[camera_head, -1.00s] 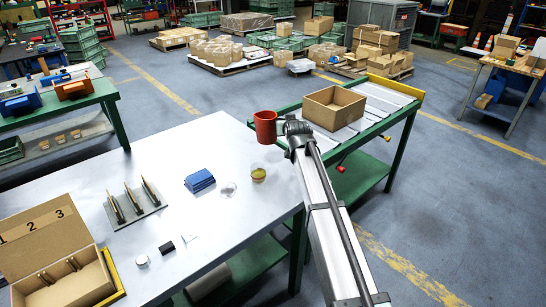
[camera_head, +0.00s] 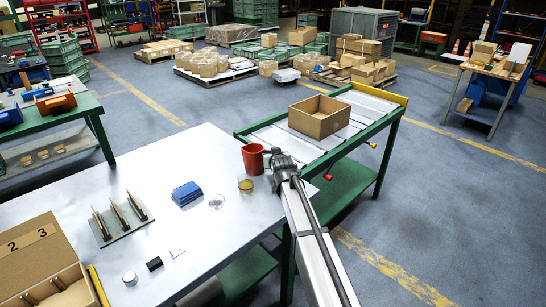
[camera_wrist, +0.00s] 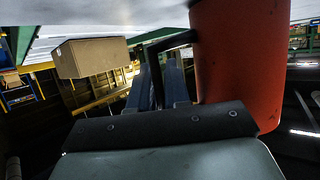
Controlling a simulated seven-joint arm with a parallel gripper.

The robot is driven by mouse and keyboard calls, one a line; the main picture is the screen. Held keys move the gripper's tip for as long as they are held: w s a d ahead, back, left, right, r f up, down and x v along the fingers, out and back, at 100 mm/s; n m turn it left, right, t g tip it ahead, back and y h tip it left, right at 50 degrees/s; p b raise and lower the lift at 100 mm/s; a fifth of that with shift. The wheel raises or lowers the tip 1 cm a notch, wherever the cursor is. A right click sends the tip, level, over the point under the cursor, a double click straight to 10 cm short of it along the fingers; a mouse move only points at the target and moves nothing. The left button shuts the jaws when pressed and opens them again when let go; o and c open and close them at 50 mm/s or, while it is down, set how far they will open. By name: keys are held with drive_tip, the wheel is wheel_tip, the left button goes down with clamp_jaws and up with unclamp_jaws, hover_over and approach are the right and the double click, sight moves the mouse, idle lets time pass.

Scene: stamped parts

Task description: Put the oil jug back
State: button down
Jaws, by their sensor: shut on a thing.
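The oil jug is a red, cylindrical vessel (camera_head: 252,158) near the far right edge of the grey metal table (camera_head: 205,150). My gripper (camera_head: 272,157) is just right of it and shut on its dark handle. In the wrist view the red jug (camera_wrist: 238,60) fills the upper right. Its black handle (camera_wrist: 170,42) runs between the fingers of my gripper (camera_wrist: 165,75). The jug looks about upright. I cannot tell whether its base touches the table top.
A small glass with yellow liquid (camera_head: 245,186) and a clear dish (camera_head: 216,202) stand just in front of the jug. Blue plates (camera_head: 187,194) and a rack (camera_head: 122,220) are further left. An open cardboard box (camera_head: 319,117) sits on the green-framed roller table behind.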

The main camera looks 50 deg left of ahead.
drive_tip(key=shift+f, duration=0.1)
drive_tip(key=c, duration=1.1)
unclamp_jaws()
drive_tip(key=v, duration=1.3)
drive_tip(key=shift+s+d, duration=0.15)
drive_tip(key=shift+d, duration=0.15)
